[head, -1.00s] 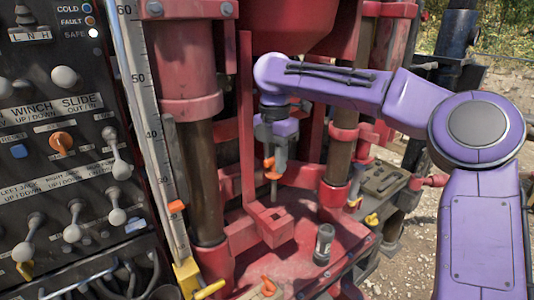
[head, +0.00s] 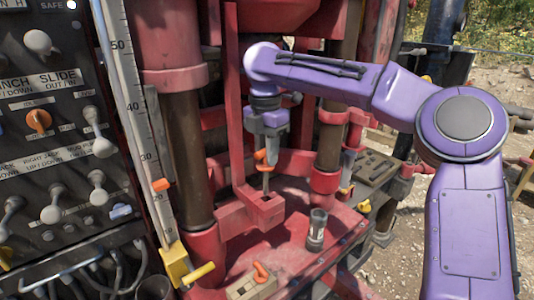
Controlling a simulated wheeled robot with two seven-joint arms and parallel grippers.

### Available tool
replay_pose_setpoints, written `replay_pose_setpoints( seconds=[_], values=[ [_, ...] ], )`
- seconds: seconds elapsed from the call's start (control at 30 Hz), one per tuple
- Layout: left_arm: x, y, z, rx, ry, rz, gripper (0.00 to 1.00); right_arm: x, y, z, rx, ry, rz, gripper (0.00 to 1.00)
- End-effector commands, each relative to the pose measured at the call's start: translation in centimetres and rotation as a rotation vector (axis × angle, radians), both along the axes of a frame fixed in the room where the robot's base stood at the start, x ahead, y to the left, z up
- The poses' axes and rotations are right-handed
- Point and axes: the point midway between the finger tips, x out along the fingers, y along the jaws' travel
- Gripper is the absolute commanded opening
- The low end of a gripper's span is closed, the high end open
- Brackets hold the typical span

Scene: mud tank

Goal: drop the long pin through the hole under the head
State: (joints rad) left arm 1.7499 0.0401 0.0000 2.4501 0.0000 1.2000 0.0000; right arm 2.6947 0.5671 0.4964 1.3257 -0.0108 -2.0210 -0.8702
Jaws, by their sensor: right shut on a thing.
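My right gripper (head: 266,150) is shut on the long pin (head: 265,182), by its orange handle end. The pin hangs about upright, its thin grey shaft pointing down. Its lower end is over the red bracket (head: 262,215), at the square opening in the bracket's top. I cannot tell whether the tip is just above the opening or a little inside it. The hole itself is mostly hidden by the bracket's rim. My left gripper is not in view.
An orange-handled piece (head: 261,271) sits on a block in front. Red columns flank the bracket. The control panel (head: 50,150) and yellow-footed ruler (head: 135,120) stand at left.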

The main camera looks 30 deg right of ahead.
Motion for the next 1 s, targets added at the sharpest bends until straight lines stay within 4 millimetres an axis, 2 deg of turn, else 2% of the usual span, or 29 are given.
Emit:
replay_pose_setpoints(
  seconds=[0.03,0.47,1.0],
  values=[
    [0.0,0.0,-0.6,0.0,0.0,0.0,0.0,0.0,0.0,-0.6,0.001,-0.001,0.0,0.0],
    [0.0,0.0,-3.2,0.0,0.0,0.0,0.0,0.0,0.0,-2.4,0.0,-0.001,0.001,0.0],
    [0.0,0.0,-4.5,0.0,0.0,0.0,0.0,0.0,0.0,-5.5,-0.001,0.0,0.001,0.0]
  ],
)
